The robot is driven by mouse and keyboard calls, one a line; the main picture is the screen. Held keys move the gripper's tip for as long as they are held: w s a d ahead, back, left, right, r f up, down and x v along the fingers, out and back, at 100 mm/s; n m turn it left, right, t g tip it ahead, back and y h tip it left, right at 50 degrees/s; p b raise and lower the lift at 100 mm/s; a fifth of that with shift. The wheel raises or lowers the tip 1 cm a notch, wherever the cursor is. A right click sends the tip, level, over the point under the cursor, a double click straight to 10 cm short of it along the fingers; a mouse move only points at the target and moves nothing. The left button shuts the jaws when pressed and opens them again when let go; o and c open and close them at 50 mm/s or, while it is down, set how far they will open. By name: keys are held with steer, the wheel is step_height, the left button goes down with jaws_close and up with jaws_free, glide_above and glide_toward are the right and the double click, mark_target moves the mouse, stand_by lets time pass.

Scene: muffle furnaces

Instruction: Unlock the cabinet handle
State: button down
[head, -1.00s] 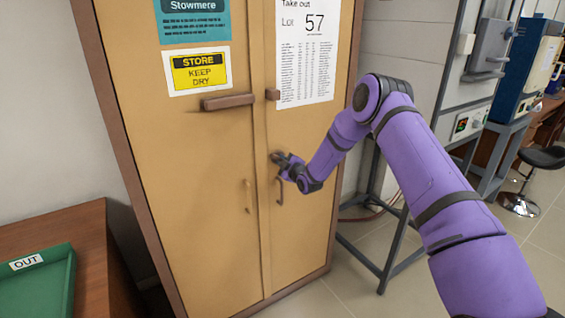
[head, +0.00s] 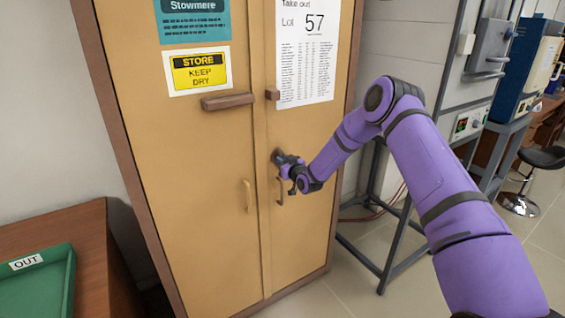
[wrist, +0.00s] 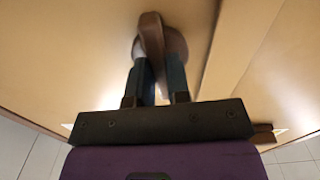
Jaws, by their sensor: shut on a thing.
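The cabinet (head: 225,150) has two tan doors in a brown frame, both closed. In the wrist view, a brown turning handle (wrist: 150,32) stands out from a round base on a door face. My gripper (wrist: 158,75) has one dark finger on each side of this handle and is shut on it. In the head view, my gripper (head: 279,157) is at the right door, close to the seam; the turning handle is mostly hidden there by the gripper. A slim pull handle (head: 248,196) is on the left door, and another (head: 280,192) is just below my gripper.
A brown bar (head: 228,101) crosses the left door high up, with a small brown block (head: 272,94) across the seam. A desk with a green tray (head: 45,285) stands at left. A grey metal stand (head: 385,250) is right of the cabinet. Floor between is clear.

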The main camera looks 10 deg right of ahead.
steer(key=shift+m, duration=0.6)
steer(key=c, duration=1.1)
jaws_free()
steer(key=v, duration=1)
steer(key=shift+s+d, duration=0.1)
steer(key=shift+s, duration=0.3)
